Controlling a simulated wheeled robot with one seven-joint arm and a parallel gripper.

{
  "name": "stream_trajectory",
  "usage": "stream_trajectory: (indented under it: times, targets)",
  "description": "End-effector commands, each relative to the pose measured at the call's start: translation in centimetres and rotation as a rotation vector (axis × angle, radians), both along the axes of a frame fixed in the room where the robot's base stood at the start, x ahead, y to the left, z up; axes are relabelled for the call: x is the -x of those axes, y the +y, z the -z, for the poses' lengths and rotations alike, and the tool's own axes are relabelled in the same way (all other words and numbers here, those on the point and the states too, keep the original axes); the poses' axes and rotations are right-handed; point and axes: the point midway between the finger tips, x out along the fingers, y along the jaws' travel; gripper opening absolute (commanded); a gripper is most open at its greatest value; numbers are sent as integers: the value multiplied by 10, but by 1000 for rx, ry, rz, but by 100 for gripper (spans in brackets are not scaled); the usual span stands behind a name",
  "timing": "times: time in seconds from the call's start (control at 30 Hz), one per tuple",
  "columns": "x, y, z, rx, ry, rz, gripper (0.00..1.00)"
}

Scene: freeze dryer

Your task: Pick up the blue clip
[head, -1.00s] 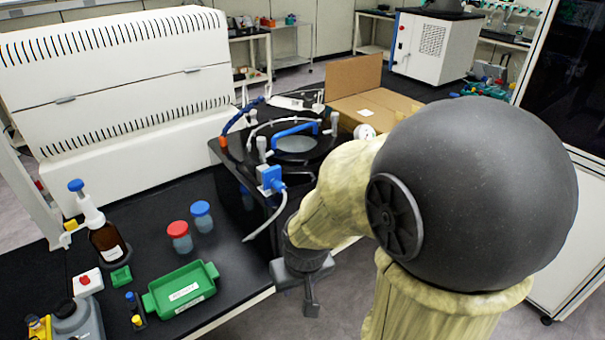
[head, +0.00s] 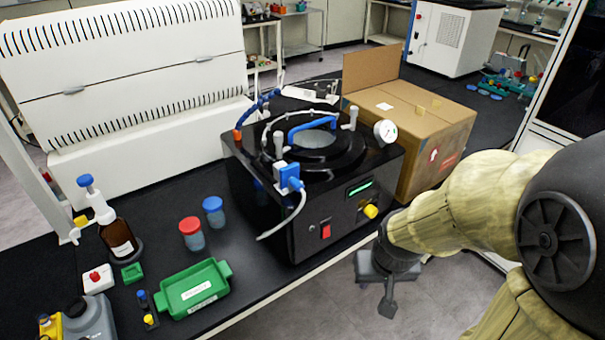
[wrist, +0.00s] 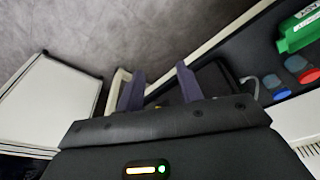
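A blue clip-like piece (head: 290,178) sits at the front left of the black freeze dryer (head: 285,225), where a white hose hangs down; I cannot tell for sure that it is the blue clip. A small blue-topped item (head: 142,296) stands left of the green tray. My gripper (head: 385,300) hangs in front of the dryer's right side, past the bench edge over the floor, apart from both. In the wrist view my gripper (wrist: 160,68) has its two fingers spread with nothing seen between them.
A green tray (head: 222,272), red-capped jar (head: 192,235), blue-capped jar (head: 214,212) and brown bottle (head: 118,237) stand on the bench left of the dryer. A cardboard box (head: 440,130) is right of it. The floor (head: 430,295) in front is clear.

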Motion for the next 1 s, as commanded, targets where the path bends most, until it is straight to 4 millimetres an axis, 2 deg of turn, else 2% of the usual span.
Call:
stream_trajectory:
  times: [0.23,0.4,0.47,0.63,0.73,0.9,1.0]
  targets:
    - [0,0,0,0,0,0,36]
    - [-7,-2,-4,9,-27,-9,70]
    - [-17,-3,-8,22,-63,-23,73]
    - [-64,-4,-32,56,-256,-107,73]
    - [-98,5,-53,46,-405,-188,73]
    - [-141,39,-93,-45,-642,-349,73]
    - [-154,64,-114,-131,-751,-441,73]
